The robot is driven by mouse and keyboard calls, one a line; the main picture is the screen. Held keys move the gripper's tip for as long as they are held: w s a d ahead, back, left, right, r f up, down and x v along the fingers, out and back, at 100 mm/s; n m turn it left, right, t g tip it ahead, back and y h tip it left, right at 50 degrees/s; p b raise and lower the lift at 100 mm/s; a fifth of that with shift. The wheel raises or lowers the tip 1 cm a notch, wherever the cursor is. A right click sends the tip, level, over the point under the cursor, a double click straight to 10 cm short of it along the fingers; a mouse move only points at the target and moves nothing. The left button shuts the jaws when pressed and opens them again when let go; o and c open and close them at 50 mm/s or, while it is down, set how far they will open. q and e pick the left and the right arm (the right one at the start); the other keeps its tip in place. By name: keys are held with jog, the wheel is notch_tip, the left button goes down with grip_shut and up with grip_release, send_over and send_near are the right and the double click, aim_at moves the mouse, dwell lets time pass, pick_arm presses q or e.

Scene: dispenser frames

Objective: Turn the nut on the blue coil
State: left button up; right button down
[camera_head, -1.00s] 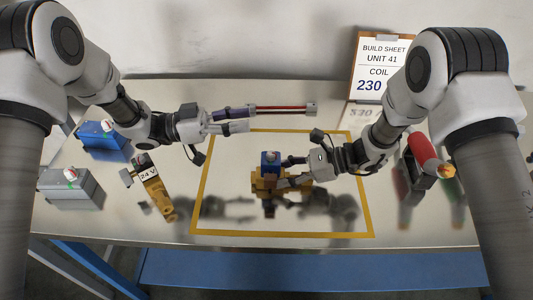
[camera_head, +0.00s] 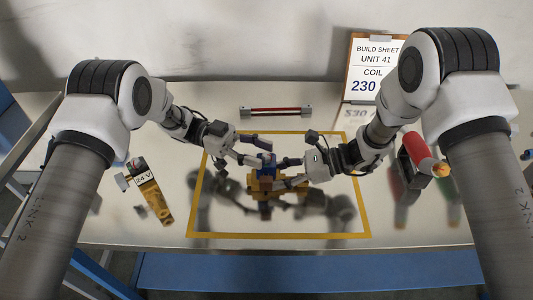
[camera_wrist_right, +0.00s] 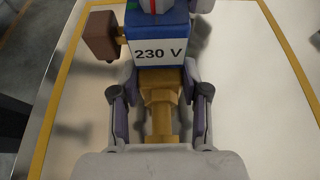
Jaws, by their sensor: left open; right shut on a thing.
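The blue coil (camera_head: 267,166), labelled 230 V in the right wrist view (camera_wrist_right: 160,50), sits upright on a brass valve body (camera_wrist_right: 160,88) inside the yellow-outlined area. A brown block sticks out from its side in the wrist view. The nut (camera_wrist_right: 158,5) on top of the coil is cut off by the wrist view's upper edge. My left gripper (camera_head: 264,150) is open at the coil's top, its fingers around the nut region; contact cannot be told. My right gripper (camera_head: 283,174) is shut on the valve body below the coil, one finger on each side (camera_wrist_right: 160,108).
A brass valve with a 24 V label (camera_head: 155,197) lies at left. A red-and-silver bar (camera_head: 277,112) lies behind the outlined area. A red-handled tool (camera_head: 420,155) stands at right. The build sheet (camera_head: 372,68) reads COIL 230.

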pick_arm(q)
jog(key=x, duration=0.2)
jog(key=shift+s+d, duration=0.1)
jog(key=shift+d, duration=0.15)
pick_arm(e)
jog(key=shift+d, duration=0.1)
pick_arm(q)
jog(key=shift+a, duration=0.1)
grip_shut()
jog(key=shift+r+n+t+h, duration=0.1)
jog(key=shift+n+t+h, duration=0.4)
jog(key=shift+n+t, duration=0.65)
jog(key=shift+m+t, duration=0.25)
grip_release()
